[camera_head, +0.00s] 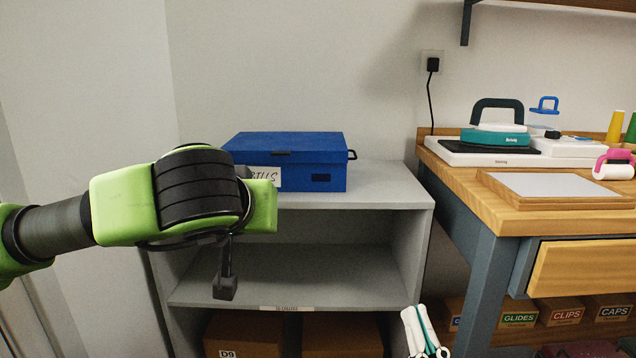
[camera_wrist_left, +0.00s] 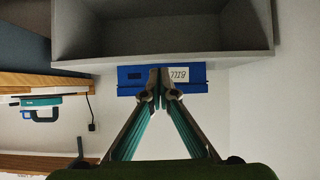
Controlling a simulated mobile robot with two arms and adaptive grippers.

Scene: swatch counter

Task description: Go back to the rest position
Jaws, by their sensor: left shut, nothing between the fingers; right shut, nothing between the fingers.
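My left arm reaches in from the left in the head view, and its wrist is in front of the left end of a blue lidded box (camera_head: 315,160). The left gripper's fingers are hidden behind the wrist there. In the left wrist view, which is upside down, the left gripper (camera_wrist_left: 165,78) is shut and empty, its tips overlapping the blue box (camera_wrist_left: 133,75) in the picture. I cannot tell how far apart they are. My right gripper (camera_head: 415,311) shows low at the bottom of the head view, right of the shelf's middle, shut and empty.
The box stands on a grey shelf unit (camera_head: 388,188) with an empty middle shelf and cartons below. At right is a wooden counter (camera_head: 455,178) with a teal-and-white press (camera_head: 495,140), a board and a pink-handled roller (camera_head: 612,168). Labelled boxes (camera_head: 565,311) sit underneath.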

